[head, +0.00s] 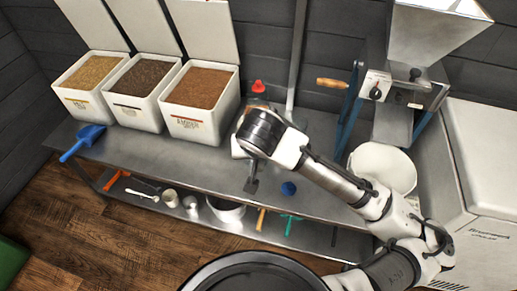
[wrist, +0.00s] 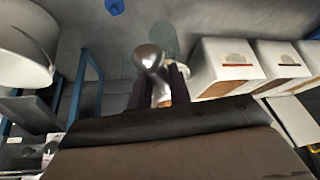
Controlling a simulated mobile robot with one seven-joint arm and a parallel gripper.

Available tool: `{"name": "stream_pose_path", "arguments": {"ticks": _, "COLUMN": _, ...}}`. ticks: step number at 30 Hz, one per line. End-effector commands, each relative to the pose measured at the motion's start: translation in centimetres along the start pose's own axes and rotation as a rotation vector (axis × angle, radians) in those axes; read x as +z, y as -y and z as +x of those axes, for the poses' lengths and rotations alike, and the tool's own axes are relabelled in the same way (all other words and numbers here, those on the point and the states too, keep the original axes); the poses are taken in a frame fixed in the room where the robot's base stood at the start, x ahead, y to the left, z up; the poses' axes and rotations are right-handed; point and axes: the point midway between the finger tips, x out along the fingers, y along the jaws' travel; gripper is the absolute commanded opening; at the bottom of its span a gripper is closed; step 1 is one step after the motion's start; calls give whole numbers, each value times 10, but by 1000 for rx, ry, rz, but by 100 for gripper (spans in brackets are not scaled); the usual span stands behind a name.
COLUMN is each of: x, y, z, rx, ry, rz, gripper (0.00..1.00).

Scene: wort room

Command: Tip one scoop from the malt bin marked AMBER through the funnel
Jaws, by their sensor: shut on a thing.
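The AMBER bin (head: 198,103) is the right one of three white bins, lid up, full of reddish-brown malt. A white funnel-shaped hopper (head: 432,38) sits on the mill at the upper right. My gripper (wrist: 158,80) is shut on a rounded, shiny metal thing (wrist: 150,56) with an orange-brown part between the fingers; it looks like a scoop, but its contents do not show. In the head view my gripper (head: 250,180) is over the bench, right of and in front of the AMBER bin. A blue scoop (head: 82,141) lies at the bench's left end.
The pale-malt bin (head: 86,108) and dark-malt bin (head: 137,110) stand left of AMBER. A white bucket (head: 383,165) stands below the mill (head: 385,95), which has a wooden handle. A red-topped item (head: 258,87) is behind my wrist. A blue disc (head: 288,188) lies on the bench. Tools fill the lower shelf.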

Motion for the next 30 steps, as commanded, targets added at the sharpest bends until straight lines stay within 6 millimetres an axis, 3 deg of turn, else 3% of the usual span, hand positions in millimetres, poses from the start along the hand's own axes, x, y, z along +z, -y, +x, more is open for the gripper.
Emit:
{"name": "stream_pose_path", "arguments": {"ticks": 6, "x": 8, "y": 0, "z": 16, "rx": 0, "ry": 4, "rz": 1, "gripper": 0}}
{"name": "stream_pose_path", "arguments": {"ticks": 30, "x": -19, "y": 0, "z": -8, "rx": 0, "ry": 161, "rz": 1, "gripper": 0}}
